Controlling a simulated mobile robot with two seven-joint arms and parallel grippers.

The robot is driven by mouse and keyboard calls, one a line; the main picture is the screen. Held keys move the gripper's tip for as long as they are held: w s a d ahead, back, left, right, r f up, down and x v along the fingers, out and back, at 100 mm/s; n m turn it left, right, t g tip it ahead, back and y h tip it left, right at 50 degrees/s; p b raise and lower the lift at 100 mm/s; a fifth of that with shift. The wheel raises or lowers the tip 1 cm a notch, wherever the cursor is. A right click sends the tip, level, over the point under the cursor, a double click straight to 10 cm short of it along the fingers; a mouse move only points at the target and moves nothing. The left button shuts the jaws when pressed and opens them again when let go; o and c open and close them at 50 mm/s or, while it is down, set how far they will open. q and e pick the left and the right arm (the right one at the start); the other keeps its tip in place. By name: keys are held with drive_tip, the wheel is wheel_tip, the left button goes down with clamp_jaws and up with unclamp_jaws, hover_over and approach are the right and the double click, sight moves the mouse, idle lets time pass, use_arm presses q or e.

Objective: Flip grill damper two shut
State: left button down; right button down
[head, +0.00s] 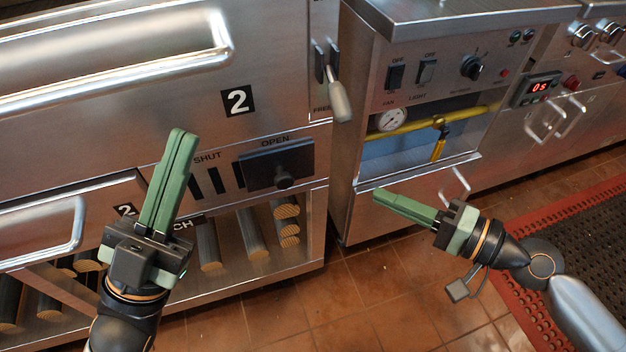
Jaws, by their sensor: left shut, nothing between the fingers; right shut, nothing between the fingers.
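The damper (252,172) of grill two is a dark sliding plate with a round knob (284,180), set in the steel front below the "2" label (237,101). The plate sits at the right, under the word OPEN. Dark vent slots (212,182) show to its left, under the word SHUT. My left gripper (180,135) is shut and empty, in front of the panel just left of the SHUT label, pointing up. My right gripper (378,194) is shut and empty, right of the knob and apart from it, pointing left toward the control cabinet's lower front.
A lever (339,100) juts out at the right of the grill door. A long door handle (120,80) and a lower drawer handle (50,235) stick out at left. Logs (254,235) lie on the shelf below. The control cabinet (350,200) stands at right. Tiled floor (330,300) is open between my arms.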

drive_tip(key=p, duration=0.2)
approach(285, 171)
drive_tip(key=w+a, duration=0.2)
drive_tip(key=w, duration=0.1)
drive_tip(key=shift+s+a+f, duration=0.15)
drive_tip(key=shift+a+f, duration=0.15)
drive_tip(key=shift+a, duration=0.45)
